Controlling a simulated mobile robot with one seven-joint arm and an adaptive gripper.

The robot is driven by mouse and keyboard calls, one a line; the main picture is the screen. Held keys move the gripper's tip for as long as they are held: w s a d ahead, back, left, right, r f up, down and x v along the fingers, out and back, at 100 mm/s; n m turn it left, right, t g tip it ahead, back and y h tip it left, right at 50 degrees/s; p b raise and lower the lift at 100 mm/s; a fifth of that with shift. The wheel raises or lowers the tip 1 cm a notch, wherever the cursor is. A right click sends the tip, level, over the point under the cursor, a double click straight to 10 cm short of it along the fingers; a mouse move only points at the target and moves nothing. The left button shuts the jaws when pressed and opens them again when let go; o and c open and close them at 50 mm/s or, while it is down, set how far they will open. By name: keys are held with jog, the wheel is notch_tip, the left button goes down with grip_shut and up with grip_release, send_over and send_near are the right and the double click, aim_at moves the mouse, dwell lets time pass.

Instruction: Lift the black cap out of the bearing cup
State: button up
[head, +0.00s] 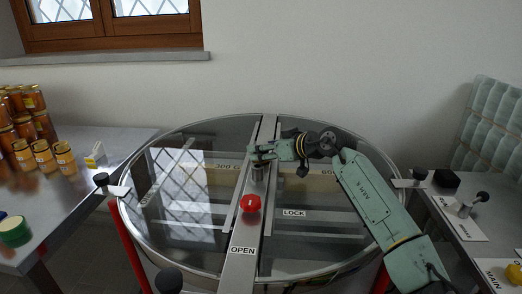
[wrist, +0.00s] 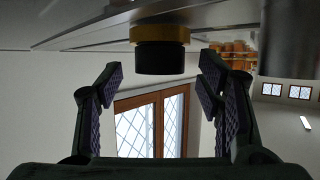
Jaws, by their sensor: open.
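In the wrist view, which looks upside down, a black cap (wrist: 160,58) sits in a brass-coloured ring (wrist: 160,34), which I take for the bearing cup, on a grey metal bar. My gripper (wrist: 162,74) is open, with one finger to each side of the cap. The cap appears between and a little beyond the fingertips, and I see no contact. In the head view my gripper (head: 260,153) reaches in from the right over the middle of the tank's crossbar (head: 240,262). It hides the cap there.
A red knob (head: 251,203) stands on the crossbar in front of my gripper. The round tank's clear lid (head: 190,215) carries labels such as LOCK and OPEN. Black-knobbed clamps (head: 101,179) sit at its rim. Honey jars (head: 44,157) stand on the left table. A black block (head: 446,179) lies on the right table.

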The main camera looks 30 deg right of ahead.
jog(key=c, duration=1.2)
